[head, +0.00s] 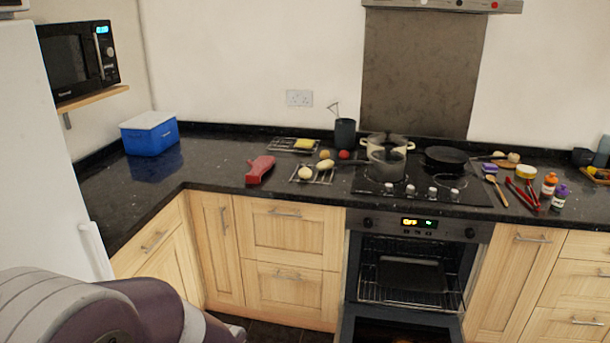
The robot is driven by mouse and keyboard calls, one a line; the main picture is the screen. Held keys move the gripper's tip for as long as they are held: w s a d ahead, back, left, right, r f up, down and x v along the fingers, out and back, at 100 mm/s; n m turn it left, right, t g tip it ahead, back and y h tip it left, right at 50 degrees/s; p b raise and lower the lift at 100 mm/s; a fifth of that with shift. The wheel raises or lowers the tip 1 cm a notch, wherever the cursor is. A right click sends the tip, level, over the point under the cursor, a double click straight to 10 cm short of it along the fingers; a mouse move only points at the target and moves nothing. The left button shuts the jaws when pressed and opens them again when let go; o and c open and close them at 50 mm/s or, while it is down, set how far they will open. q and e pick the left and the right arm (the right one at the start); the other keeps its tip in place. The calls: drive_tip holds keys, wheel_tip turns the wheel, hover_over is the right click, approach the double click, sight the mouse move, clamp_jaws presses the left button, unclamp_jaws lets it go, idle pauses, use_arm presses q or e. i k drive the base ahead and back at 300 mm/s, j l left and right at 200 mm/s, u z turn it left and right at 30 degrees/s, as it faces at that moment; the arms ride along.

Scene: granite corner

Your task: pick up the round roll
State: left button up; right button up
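A small pale round roll (305,173) lies at the left part of the front wire rack (326,178), on the black counter left of the hob. A longer pale roll (325,164) lies just behind and to the right of it, near the same rack. Both are small in the picture, so fine detail is hard to tell. Neither of my grippers is in view; only part of my own arm shows at the lower left, well short of the counter.
A red object (261,170) lies left of the rack. A second rack (292,146) holds a yellow block (304,144). A blue cooler (149,136) is at left; counter between is clear.

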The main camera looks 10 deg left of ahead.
sight(305, 173)
drive_tip(key=u, duration=0.4)
drive_tip(key=i+u, duration=0.2)
drive_tip(key=i, duration=1.65)
drive_tip(key=i+j+z, duration=0.1)
drive_tip(key=i+z, duration=0.4)
drive_tip(key=i+j+z, duration=0.2)
drive_tip(key=i+z, duration=0.15)
drive_tip(key=z, duration=0.15)
drive_tip(key=i+j+z, duration=0.3)
drive_tip(key=z, duration=0.2)
drive_tip(key=j+z, duration=0.15)
